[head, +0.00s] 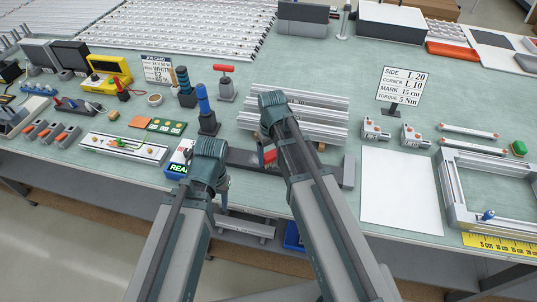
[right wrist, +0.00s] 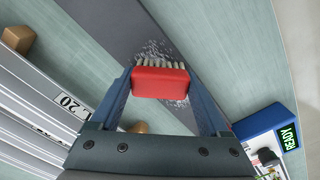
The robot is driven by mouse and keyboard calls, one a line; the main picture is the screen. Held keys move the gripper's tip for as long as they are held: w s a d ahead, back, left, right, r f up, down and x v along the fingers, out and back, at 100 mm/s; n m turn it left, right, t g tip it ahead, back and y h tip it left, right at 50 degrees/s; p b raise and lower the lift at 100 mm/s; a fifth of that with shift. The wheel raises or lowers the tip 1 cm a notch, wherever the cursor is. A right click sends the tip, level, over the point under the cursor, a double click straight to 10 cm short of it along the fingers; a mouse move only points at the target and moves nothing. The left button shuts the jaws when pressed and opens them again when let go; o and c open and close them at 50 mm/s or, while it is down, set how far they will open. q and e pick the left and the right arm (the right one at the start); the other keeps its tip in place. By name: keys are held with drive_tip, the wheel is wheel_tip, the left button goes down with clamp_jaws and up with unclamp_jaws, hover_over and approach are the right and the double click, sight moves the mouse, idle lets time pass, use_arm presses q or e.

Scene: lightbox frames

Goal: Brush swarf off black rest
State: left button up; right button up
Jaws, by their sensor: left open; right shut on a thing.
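The black rest (right wrist: 118,28) runs diagonally through the right wrist view; in the head view it shows as a dark bar (head: 325,173) near the table's front edge, partly hidden by my right arm. Silvery swarf (right wrist: 150,50) lies scattered on it, on both sides of the brush. My right gripper (right wrist: 160,82) is shut on a red brush (right wrist: 160,84) with pale bristles, over the rest at the swarf. Whether the bristles touch is unclear. My left gripper (head: 222,188) is open and empty near the front edge, left of the rest; its fingers are partly hidden.
Silver profiles (head: 315,103) marked L 20 lie behind the rest. A blue READY box (right wrist: 265,128) stands near its left end in the head view. A blue-handled tool (head: 205,108) stands behind that. A white sheet (head: 400,195) lies flat to the right.

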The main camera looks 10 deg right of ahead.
drive_tip(key=shift+s+d+r, duration=0.1)
drive_tip(key=shift+s+d, duration=0.3)
drive_tip(key=shift+d, duration=0.45)
drive_tip(key=shift+s+d, duration=0.35)
drive_tip(key=shift+d, duration=0.45)
drive_tip(key=shift+f, duration=0.2)
drive_tip(key=c, duration=0.3)
drive_tip(key=shift+w+a+r, duration=0.1)
drive_tip(key=shift+w+a, duration=0.3)
drive_tip(key=shift+a, duration=0.4)
drive_tip(key=shift+w+a, duration=0.4)
drive_tip(key=shift+a, duration=0.5)
drive_tip(key=shift+w+a, duration=0.35)
drive_tip(key=shift+a, duration=0.5)
drive_tip(key=shift+w+a, duration=0.35)
drive_tip(key=shift+a, duration=0.45)
